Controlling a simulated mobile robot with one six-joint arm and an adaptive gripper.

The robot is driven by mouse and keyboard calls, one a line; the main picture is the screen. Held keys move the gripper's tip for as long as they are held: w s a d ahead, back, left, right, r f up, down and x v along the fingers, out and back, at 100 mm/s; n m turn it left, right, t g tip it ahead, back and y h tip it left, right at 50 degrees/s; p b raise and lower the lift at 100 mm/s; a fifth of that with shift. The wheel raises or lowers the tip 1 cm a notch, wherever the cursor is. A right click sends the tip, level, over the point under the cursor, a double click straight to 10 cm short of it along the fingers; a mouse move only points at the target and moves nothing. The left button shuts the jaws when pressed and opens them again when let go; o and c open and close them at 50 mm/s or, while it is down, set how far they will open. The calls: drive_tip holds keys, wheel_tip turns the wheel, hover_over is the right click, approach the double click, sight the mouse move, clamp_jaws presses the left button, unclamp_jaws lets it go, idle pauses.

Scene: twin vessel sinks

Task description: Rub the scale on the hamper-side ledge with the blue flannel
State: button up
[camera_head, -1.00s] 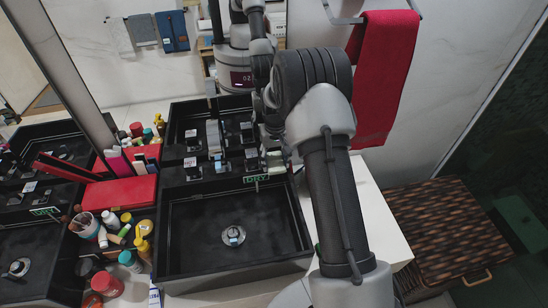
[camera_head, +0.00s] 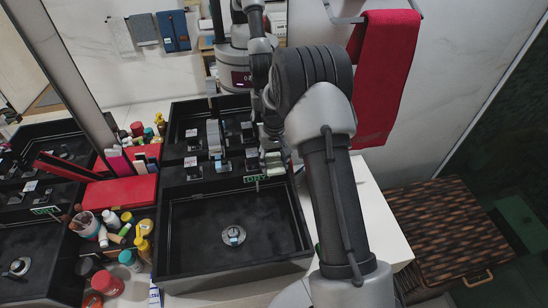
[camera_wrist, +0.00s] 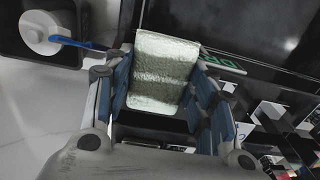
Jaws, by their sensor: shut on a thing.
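My gripper (camera_wrist: 162,88) is shut on a pale green-white, crinkled piece (camera_wrist: 165,70) in the wrist view, between blue-padded fingers. It is not blue. In the head view my arm covers most of the gripper, with a pale piece (camera_head: 272,160) showing beside it above the black sink's back rim. A blue cloth (camera_head: 173,31) hangs at the upper left, apart from my gripper. The woven brown hamper (camera_head: 445,235) stands at the lower right. The white ledge (camera_head: 379,215) on its side is partly hidden by my arm; I cannot make out scale on it.
The black sink basin (camera_head: 200,232) is empty around its drain. Bottles and jars crowd the counter to its left, by a red case (camera_head: 122,191). A red towel (camera_head: 383,75) hangs at the upper right. A white round-topped item (camera_wrist: 45,32) is near the gripper.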

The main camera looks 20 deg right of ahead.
drive_tip(key=shift+w+d, duration=0.4)
drive_tip(key=shift+w, duration=0.45)
drive_tip(key=shift+s+a+r, duration=0.15)
drive_tip(key=shift+s+r, duration=0.05)
drive_tip(key=shift+s, duration=0.85)
drive_tip(key=shift+r+p, duration=1.9)
drive_tip(key=shift+r, duration=1.1)
wheel_tip(320, 180, up, 3)
drive_tip(key=shift+p, duration=0.9)
